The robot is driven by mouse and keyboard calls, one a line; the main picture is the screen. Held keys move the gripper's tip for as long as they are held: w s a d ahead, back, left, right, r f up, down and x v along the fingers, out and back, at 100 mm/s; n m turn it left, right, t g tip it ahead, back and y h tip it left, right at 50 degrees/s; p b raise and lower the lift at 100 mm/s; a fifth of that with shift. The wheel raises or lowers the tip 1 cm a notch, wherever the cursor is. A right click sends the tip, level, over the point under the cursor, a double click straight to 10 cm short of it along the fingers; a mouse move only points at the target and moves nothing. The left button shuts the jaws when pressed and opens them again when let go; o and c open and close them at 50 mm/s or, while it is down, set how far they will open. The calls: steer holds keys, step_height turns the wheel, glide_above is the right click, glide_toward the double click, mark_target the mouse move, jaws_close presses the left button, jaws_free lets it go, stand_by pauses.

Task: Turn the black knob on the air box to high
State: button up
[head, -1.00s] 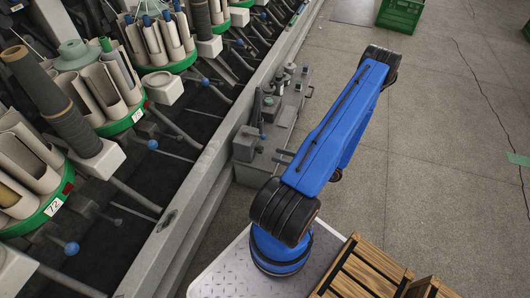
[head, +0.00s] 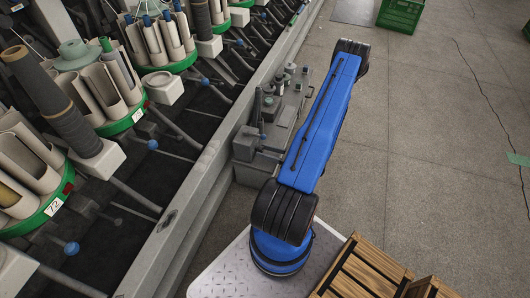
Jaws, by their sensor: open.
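The air box (head: 285,115) is a grey box with several dark fittings on top, beside the machine's long rail in the head view. I cannot tell its black knob from the other dark fittings at this size. My blue arm rises right of the box and hides part of its right side.
The winder's rail (head: 190,195) runs along the left of the box. Cone holders with green rims (head: 125,123) and blue-knobbed levers (head: 152,145) stand beyond it. Wooden crates (head: 365,270) are at the bottom. A green crate (head: 400,14) is far off. The floor on the right is clear.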

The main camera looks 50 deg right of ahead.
steer(key=shift+c, duration=0.6)
steer(key=c, duration=0.9)
steer(key=shift+c, duration=0.2)
steer(key=shift+m, duration=0.3)
steer(key=m, duration=0.9)
steer(key=shift+a+r, duration=0.1)
steer(key=m, duration=0.5)
steer(key=shift+r+m, duration=0.1)
steer(key=shift+m, duration=2.5)
